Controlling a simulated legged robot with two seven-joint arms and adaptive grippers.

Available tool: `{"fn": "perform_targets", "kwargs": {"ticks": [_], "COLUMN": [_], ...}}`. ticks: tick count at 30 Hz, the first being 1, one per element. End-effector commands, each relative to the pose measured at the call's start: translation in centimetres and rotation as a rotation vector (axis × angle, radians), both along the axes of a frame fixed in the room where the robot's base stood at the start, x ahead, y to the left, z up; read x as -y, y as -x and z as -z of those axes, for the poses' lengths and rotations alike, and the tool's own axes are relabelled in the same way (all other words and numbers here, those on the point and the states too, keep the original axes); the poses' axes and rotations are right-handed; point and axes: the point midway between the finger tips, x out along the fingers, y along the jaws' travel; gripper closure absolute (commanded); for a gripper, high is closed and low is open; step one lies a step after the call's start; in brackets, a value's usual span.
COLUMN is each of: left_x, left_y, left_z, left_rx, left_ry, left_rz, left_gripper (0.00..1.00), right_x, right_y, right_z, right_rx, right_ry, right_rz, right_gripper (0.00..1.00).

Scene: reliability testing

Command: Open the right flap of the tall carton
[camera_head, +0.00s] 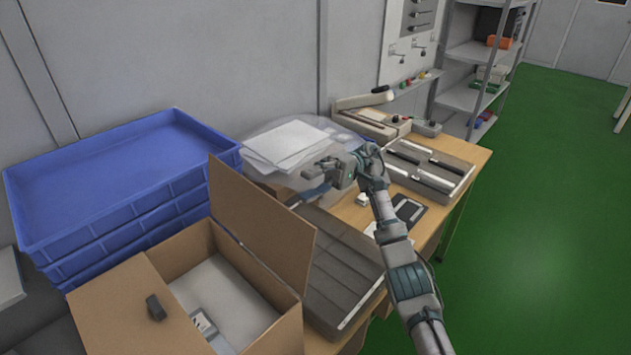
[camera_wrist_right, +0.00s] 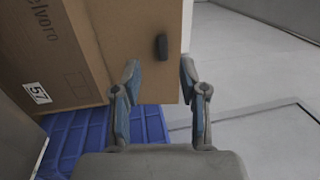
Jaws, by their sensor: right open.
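The tall carton (camera_head: 270,331) is brown and stands at the lower left in the head view. Its right flap (camera_head: 262,225) stands up, roughly upright, and the right half of the top is open. Its left flap (camera_head: 120,307) lies over the left half, with a dark handle (camera_head: 155,307). My right gripper (camera_head: 306,183) is open and empty, beyond the upright flap to its upper right. In the right wrist view, a brown panel with a dark handle (camera_wrist_right: 162,47) shows just beyond my open fingers (camera_wrist_right: 160,78). My left gripper is out of view.
Stacked blue crates (camera_head: 100,190) stand behind the carton. A clear bag with papers (camera_head: 287,142) lies beyond my right gripper. A grey ribbed tray (camera_head: 345,275) sits right of the carton. Grey trays with dark bars (camera_head: 432,168) stand farther along the table. Green floor is clear at right.

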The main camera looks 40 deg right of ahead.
Motion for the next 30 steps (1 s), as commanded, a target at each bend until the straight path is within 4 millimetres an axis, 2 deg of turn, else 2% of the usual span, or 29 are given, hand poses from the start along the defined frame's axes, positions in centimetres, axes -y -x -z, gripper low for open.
{"fn": "perform_targets", "kwargs": {"ticks": [3, 7, 30], "left_x": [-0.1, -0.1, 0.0], "left_y": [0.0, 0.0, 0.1], "left_z": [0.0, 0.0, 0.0], "left_rx": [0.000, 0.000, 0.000], "left_ry": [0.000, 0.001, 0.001], "left_rz": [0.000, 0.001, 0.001], "left_gripper": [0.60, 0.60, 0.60], "right_x": [1.2, 1.8, 2.0], "right_y": [-0.2, -0.3, -0.2], "right_z": [0.1, 0.3, 0.4], "right_rx": [-0.001, -0.001, 0.000], "right_ry": [0.001, 0.001, 0.001], "right_rz": [0.002, 0.001, 0.000], "right_gripper": [0.57, 0.57, 0.57]}}
